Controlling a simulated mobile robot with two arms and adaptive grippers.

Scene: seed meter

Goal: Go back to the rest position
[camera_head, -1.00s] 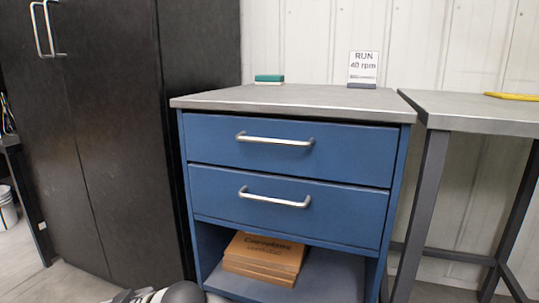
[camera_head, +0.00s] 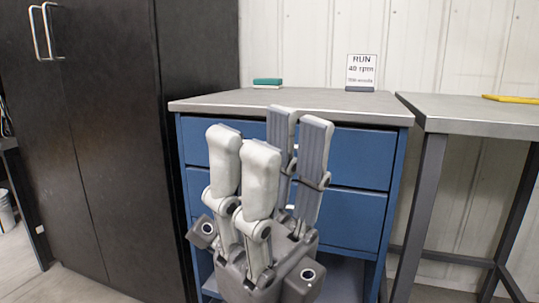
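My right gripper (camera_head: 271,130) stands upright in front of the blue drawer cabinet (camera_head: 350,218), fingers pointing up. Its pale front fingers and its back fingers with grey-blue pads stand apart, with nothing seen between them. It hides the drawer handles and much of the drawer fronts. I cannot tell how far it is from the cabinet. My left gripper is not in view.
A black cupboard (camera_head: 110,150) stands at left. On the cabinet's grey top are a green-and-white block (camera_head: 267,82) and a sign reading RUN 40 rpm (camera_head: 361,70). A grey table (camera_head: 475,115) at right holds a yellow object (camera_head: 510,98).

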